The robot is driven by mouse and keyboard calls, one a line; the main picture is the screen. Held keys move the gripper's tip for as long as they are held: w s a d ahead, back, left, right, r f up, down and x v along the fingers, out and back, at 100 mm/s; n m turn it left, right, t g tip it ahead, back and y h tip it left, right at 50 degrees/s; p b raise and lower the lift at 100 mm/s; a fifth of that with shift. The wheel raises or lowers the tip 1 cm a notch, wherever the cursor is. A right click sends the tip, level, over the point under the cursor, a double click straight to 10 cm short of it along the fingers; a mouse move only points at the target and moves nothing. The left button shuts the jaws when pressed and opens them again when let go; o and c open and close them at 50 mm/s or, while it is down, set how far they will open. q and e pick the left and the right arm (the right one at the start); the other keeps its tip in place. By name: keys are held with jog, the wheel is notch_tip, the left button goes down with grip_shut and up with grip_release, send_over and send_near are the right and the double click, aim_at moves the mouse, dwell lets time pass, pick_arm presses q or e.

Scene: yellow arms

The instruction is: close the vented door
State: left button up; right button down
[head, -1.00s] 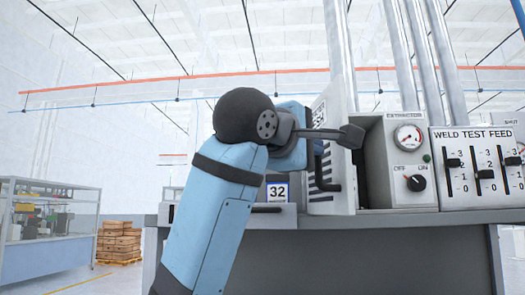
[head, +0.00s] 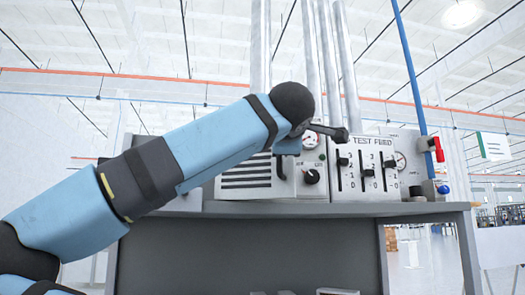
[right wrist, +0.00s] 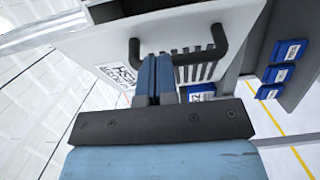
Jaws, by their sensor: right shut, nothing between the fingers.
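The vented door (head: 232,178) is a pale panel with dark slots, left of the extractor panel in the head view. In the head view my blue arm hides the door's upper part. My left gripper is not in view.
The extractor panel (head: 312,180) with gauge and knob stands right of the door, then the weld test feed panel (head: 365,172) with sliders. A red-handled valve (head: 437,150) is further right. The grey bench (head: 250,250) runs below. Blue labelled bins (right wrist: 285,52) show in the wrist view.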

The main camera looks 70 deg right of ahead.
pick_arm(q)
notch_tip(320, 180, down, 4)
jog(key=b, duration=0.3)
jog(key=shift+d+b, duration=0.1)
jog(key=shift+b, duration=0.25)
pick_arm(e)
jog(key=s+d+n+t+y, duration=0.1)
jog(key=d+n+t+y, duration=0.4)
jog(key=d+t, duration=0.3)
jog(key=d+n, duration=0.1)
jog(key=d, duration=0.2)
jog(key=shift+s, duration=0.2)
jog(key=shift+d, duration=0.15)
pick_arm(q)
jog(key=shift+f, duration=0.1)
pick_arm(e)
jog(key=shift+f, duration=0.1)
